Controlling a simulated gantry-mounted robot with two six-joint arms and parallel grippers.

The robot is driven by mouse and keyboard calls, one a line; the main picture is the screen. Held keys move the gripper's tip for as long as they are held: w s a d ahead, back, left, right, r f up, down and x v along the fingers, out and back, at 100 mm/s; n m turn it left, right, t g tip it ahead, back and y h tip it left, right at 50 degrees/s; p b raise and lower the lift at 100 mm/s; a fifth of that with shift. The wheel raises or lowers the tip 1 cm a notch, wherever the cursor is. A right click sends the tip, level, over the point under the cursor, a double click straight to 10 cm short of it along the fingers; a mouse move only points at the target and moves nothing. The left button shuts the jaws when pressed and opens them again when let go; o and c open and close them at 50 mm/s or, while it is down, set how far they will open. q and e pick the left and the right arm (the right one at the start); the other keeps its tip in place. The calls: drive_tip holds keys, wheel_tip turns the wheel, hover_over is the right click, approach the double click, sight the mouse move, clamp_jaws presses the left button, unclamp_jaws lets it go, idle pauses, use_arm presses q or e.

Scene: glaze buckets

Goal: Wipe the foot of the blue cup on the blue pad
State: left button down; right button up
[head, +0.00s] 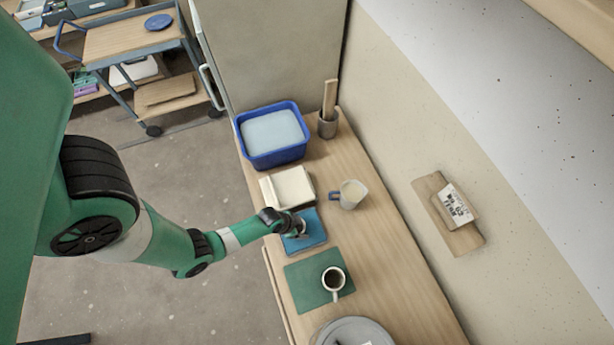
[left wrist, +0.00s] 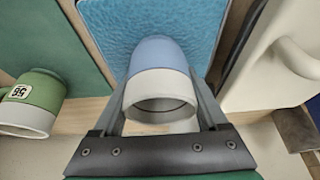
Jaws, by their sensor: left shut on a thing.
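My left gripper (left wrist: 160,118) is shut on the blue cup (left wrist: 158,58), with one finger on each side of it. In the left wrist view the cup's open white rim faces the camera and its blue foot end points toward the blue pad (left wrist: 120,22). The foot itself is hidden. In the head view my left gripper (head: 296,226) is over the blue pad (head: 311,240), and the cup is mostly hidden by the gripper. I cannot tell whether the foot touches the pad. My right gripper is not in view.
A green mat (head: 298,289) with a dark-filled cup (head: 333,279) lies in front of the pad. Behind it are a cream block (head: 288,187) and a blue tub (head: 244,137). A pale cup with a blue handle (head: 353,193) stands to the right.

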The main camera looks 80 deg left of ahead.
sight(316, 224)
use_arm(q)
drive_tip(key=shift+s+d, duration=0.15)
drive_tip(key=shift+s, duration=0.95)
drive_tip(key=shift+w+a+f+b, duration=0.15)
drive_tip(key=shift+w+b, duration=0.15)
drive_tip(key=shift+w, duration=0.85)
drive_tip(key=shift+w+a+r+b, duration=0.1)
drive_tip(key=shift+w+a+b, duration=0.15)
drive_tip(key=shift+w, duration=0.9)
drive_tip(key=shift+w+a+f+b, duration=0.1)
drive_tip(key=shift+w+b, duration=0.25)
drive_tip(key=shift+w, duration=0.8)
wheel_tip(316, 224, up, 7)
drive_tip(key=p, duration=0.7)
